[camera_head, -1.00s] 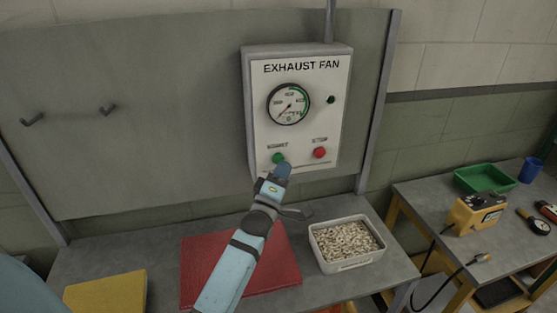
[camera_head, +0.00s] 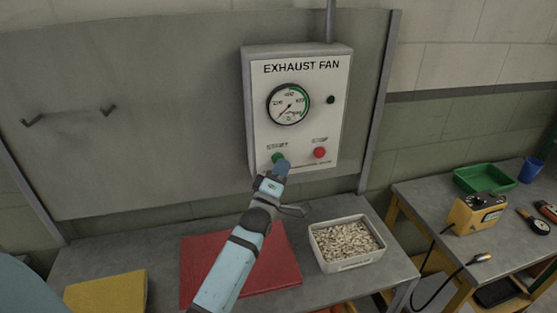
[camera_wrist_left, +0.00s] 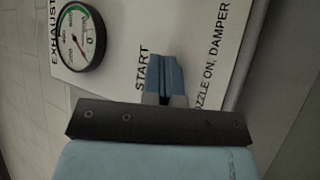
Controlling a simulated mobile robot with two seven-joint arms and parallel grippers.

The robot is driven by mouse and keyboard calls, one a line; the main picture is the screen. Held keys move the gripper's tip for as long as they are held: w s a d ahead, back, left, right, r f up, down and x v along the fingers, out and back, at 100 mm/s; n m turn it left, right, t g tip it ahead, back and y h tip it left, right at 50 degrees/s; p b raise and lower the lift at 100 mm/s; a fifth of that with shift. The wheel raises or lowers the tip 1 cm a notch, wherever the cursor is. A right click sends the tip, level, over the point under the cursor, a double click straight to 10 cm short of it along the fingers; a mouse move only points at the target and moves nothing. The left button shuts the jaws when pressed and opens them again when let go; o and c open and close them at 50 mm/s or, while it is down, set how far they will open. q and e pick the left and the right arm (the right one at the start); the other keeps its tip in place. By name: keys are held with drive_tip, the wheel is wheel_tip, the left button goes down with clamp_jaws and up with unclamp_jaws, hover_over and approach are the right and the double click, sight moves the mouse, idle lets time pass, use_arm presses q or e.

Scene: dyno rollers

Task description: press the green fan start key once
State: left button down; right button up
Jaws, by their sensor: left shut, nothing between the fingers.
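The exhaust fan panel (camera_head: 300,110) is a white box on the grey backboard. Its green start key (camera_head: 277,157) is at the lower left of the panel, partly hidden by my left gripper. My left gripper (camera_head: 283,166) is shut and empty, with its blue fingertips at the lower right edge of the green key. Whether they touch it I cannot tell. In the left wrist view the shut fingers (camera_wrist_left: 165,74) lie over the panel beside the word START, and the green key is hidden. My right gripper is not in view.
A red key (camera_head: 319,152) sits right of the green one, below a gauge (camera_head: 289,104) and a dark lamp (camera_head: 331,100). Below are a red mat (camera_head: 210,262) and a tub of pale pellets (camera_head: 346,243). A side table (camera_head: 440,205) stands right.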

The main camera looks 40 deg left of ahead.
use_arm(q)
drive_tip(key=shift+w+a, duration=0.15)
drive_tip(key=shift+a, duration=0.05)
drive_tip(key=shift+d, duration=0.1)
idle(0.4)
drive_tip(key=shift+s+d+p, duration=0.35)
drive_tip(key=shift+s+d, duration=0.15)
drive_tip(key=shift+s, duration=0.05)
drive_tip(key=s+d+p, duration=0.1)
drive_tip(key=s+d, duration=0.2)
drive_tip(key=d, duration=0.1)
drive_tip(key=shift+s, duration=0.15)
idle(0.4)
drive_tip(key=shift+f, duration=0.15)
idle(0.5)
